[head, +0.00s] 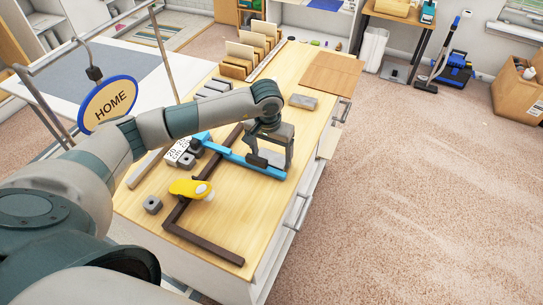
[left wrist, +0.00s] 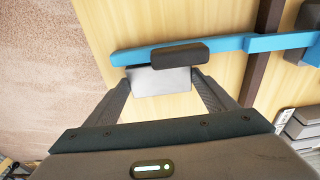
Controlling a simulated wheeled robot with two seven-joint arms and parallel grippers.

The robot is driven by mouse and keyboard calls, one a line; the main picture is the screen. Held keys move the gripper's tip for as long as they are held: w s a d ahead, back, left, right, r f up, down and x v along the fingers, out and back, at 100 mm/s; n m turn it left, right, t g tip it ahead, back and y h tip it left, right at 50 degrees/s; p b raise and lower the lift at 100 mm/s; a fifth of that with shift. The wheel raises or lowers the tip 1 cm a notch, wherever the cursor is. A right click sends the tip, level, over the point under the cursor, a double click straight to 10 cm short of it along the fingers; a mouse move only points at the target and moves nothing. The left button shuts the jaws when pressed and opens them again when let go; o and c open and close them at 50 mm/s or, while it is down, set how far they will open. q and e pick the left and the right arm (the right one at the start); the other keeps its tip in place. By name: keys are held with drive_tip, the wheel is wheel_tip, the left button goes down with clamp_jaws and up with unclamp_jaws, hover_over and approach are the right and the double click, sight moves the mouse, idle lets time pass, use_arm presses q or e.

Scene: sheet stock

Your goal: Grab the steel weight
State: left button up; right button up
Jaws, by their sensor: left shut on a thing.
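My left gripper (head: 270,158) reaches down over the workbench, next to the end of a blue bar (head: 238,157). In the left wrist view its fingers (left wrist: 162,80) are shut on a plain grey block, which I take to be the steel weight (left wrist: 160,82). The weight lies close beside the blue bar (left wrist: 225,47), and a black block (left wrist: 180,53) on the bar partly overlaps it in view. I cannot tell whether the weight touches the bench. A similar flat grey block (head: 303,101) lies farther back on the bench. My right gripper is not in view.
Upright card dividers (head: 240,55) stand at the back. A round HOME sign (head: 108,103) is at left. Bare wood lies around the back grey block.

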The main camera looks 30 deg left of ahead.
sight(272, 158)
use_arm(q)
wheel_tip(272, 158, up, 10)
drive_tip(key=b, duration=0.3)
drive_tip(key=shift+b, duration=0.35)
drive_tip(key=shift+f, duration=0.1)
